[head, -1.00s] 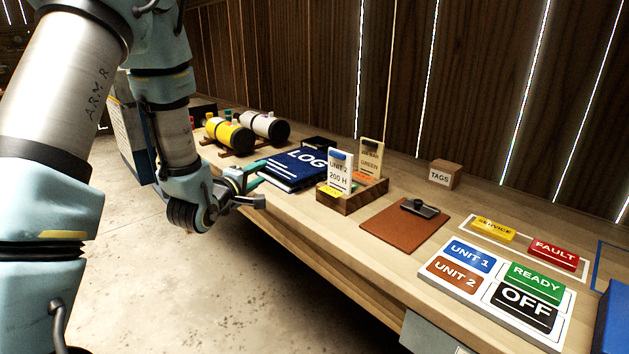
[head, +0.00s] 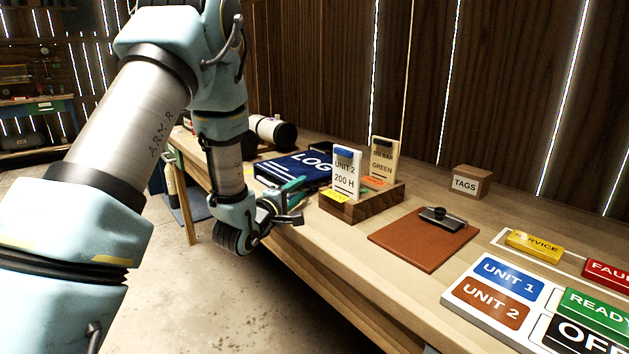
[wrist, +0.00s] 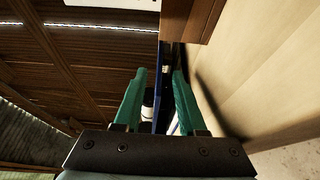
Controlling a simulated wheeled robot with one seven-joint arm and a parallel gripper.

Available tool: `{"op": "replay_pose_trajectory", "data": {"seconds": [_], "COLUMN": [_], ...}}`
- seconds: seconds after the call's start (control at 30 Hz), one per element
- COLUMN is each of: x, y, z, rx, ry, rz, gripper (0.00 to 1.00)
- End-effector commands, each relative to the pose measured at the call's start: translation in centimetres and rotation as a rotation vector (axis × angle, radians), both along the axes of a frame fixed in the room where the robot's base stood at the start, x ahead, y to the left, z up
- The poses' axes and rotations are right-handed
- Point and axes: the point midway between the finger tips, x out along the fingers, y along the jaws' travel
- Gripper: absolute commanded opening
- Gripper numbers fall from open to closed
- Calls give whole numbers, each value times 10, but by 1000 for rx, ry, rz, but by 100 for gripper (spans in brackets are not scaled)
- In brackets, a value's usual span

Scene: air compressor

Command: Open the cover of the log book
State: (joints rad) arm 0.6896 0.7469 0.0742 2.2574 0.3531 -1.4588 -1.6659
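The log book (head: 285,165) is dark blue with "LOG" in white on its cover. It lies closed on the wooden bench in the head view, partly hidden behind my arm and fingers. My gripper (head: 291,194) is at the near right side of the book, at the bench's front edge. In the wrist view its two green fingers (wrist: 158,98) are apart. A narrow blue strip, which looks like the book seen edge-on, shows between them. I cannot tell whether either finger touches the book.
A wooden holder (head: 345,209) with upright cards stands just right of the book. A brown clipboard (head: 412,242) and a tags box (head: 467,182) are further right. Open floor lies in front of the bench (head: 290,228).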

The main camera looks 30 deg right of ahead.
Motion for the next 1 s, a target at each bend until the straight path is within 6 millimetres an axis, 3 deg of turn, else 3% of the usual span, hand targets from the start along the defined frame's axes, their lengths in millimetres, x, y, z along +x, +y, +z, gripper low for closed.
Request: {"op": "replay_pose_trajectory", "data": {"seconds": [0.2, 0.4, 0.8, 1.0], "x": [23, 38, 43, 43], "y": [-36, -57, -65, -64], "z": [1, 0, 0, 0], "rx": [0, 1, -1, 0], "ry": [-1, -1, 1, 0], "rz": [-1, 0, 1, 1], "gripper": [40, 40, 40, 20]}}
